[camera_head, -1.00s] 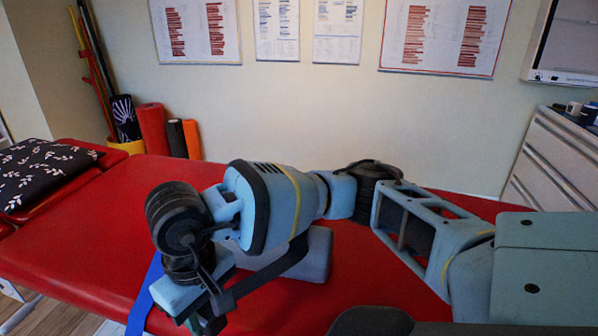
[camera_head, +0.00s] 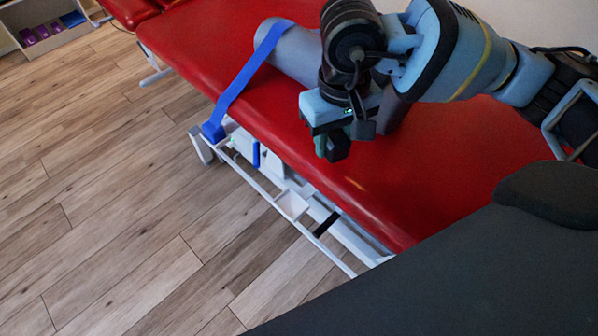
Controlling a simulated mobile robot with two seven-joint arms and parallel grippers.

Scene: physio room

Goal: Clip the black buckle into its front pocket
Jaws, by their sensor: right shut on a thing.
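My right gripper (camera_head: 333,148) comes in from the right over the front edge of the red treatment table and points down. Its jaws are shut on a small dark thing, which looks like the black buckle; the fingers and wrist hide most of it. I cannot make out the buckle's front pocket; a white open holder (camera_head: 292,204) sits on the table's frame below the gripper. My left gripper is not in view.
The grey bolster (camera_head: 288,52) lies on the red table (camera_head: 440,160). A blue strap (camera_head: 243,82) crosses it and hangs over the front edge to a blue end piece (camera_head: 213,131). The wooden floor (camera_head: 120,220) in front is clear. A shelf (camera_head: 50,30) stands far left.

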